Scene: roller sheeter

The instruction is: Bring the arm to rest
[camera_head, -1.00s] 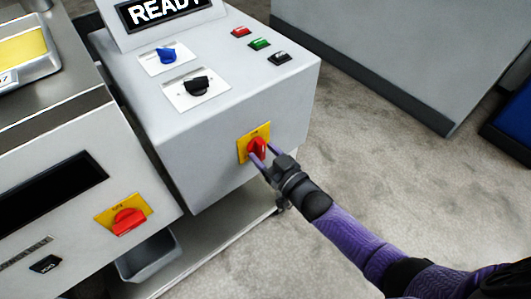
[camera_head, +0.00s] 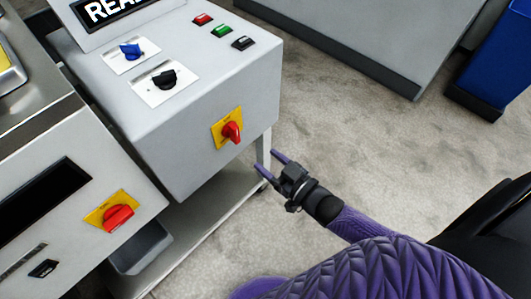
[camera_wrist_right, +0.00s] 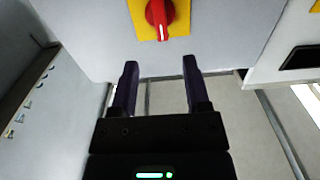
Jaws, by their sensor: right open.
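My right gripper (camera_head: 268,163) is open and empty, apart from the control box, to the lower right of its red rotary switch. In the right wrist view its two dark purple fingers (camera_wrist_right: 157,85) are spread with nothing between them. The red switch (camera_head: 232,132) on its yellow plate is on the front of the grey control box (camera_head: 200,160). It also shows in the right wrist view (camera_wrist_right: 160,15), beyond the fingertips. My left gripper is not in view.
A second red switch (camera_head: 117,217) is on the machine at left. The box top has a blue knob (camera_head: 131,50), a black knob (camera_head: 164,78) and red, green and black buttons. A grey bin (camera_head: 140,248) stands below. Open floor (camera_head: 340,120) lies to the right; a blue bin (camera_head: 497,60) stands at upper right.

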